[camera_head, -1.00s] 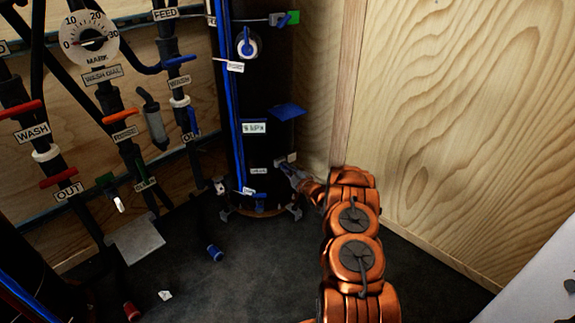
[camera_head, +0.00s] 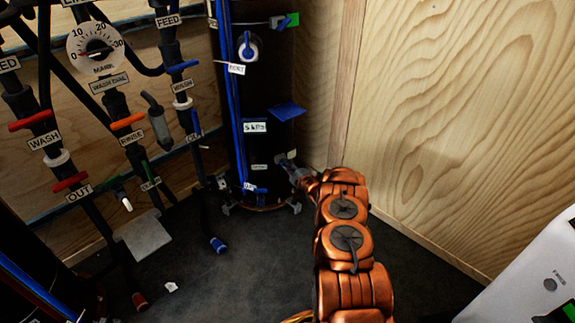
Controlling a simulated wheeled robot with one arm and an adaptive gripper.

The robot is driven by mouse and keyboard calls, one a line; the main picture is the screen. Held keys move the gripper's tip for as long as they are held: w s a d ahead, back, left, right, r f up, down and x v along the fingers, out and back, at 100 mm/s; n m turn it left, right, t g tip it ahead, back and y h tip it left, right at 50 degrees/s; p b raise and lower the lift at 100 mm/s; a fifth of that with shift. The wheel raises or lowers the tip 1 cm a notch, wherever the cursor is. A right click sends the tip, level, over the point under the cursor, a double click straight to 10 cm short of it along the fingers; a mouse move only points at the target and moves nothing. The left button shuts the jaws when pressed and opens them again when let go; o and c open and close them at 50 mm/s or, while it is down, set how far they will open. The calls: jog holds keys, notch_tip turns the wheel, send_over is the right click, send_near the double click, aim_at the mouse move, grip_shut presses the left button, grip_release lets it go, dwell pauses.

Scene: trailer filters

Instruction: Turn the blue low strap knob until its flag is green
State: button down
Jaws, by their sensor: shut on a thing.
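A tall black cylinder (camera_head: 262,90) stands in the corner. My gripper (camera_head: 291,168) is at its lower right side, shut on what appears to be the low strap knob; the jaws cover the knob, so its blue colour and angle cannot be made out. A small pale grey piece (camera_head: 283,157) shows just above my fingers. No green flag is visible at this low spot. Higher on the cylinder, another strap has a blue knob (camera_head: 283,22) with a green flag (camera_head: 293,18) beside it.
Wooden walls (camera_head: 450,120) close in on the right. Labelled pipes and a dial (camera_head: 95,50) stand at left. A white cabinet (camera_head: 545,280) is at lower right. Dark floor (camera_head: 250,270) is mostly clear.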

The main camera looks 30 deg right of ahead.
jog(key=c, duration=1.2)
grip_release()
jog(key=s, duration=1.2)
jog(key=shift+d, duration=0.3)
